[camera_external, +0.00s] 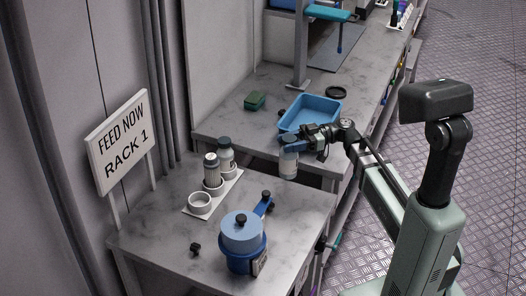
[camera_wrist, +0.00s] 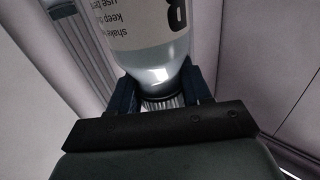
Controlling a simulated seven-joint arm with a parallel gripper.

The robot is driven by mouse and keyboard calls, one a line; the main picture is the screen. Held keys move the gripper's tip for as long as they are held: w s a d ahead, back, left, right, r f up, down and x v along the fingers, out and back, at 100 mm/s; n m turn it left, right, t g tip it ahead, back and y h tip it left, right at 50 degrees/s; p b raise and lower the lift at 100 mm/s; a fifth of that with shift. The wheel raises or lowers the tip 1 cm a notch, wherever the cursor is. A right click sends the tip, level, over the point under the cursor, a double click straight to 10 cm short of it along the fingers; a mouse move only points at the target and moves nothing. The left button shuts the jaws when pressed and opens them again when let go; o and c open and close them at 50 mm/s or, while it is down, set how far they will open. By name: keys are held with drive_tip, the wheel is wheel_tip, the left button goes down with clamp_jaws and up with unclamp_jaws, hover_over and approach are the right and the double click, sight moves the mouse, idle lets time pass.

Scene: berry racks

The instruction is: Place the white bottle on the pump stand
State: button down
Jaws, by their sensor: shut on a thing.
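My gripper (camera_external: 318,141) is shut on the white bottle (camera_external: 289,165) at its neck, beside its cap. The bottle hangs roughly upright, above the gap between the near and far tables. In the wrist view the bottle (camera_wrist: 148,25) fills the top, with a white label in dark print, its ribbed cap between the fingers (camera_wrist: 160,98). A blue pot-like unit (camera_external: 243,240) with a lid and a side arm stands on the near table. I cannot tell whether it is the pump stand.
A white tray (camera_external: 231,186) on the near table holds two capped bottles (camera_external: 226,155) (camera_external: 212,172) in cups and an empty front cup (camera_external: 199,202). A RACK 1 sign (camera_external: 124,141) stands left. A blue bin (camera_external: 311,113) and green box (camera_external: 255,100) are on the far table.

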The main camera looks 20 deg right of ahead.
sight(295, 163)
wheel_tip(295, 163, down, 9)
drive_tip(key=shift+f, duration=0.15)
drive_tip(key=shift+d+f, duration=0.15)
drive_tip(key=shift+d, duration=1.2)
drive_tip(key=shift+d+r, duration=0.15)
drive_tip(key=shift+r, duration=0.55)
idle(5.4)
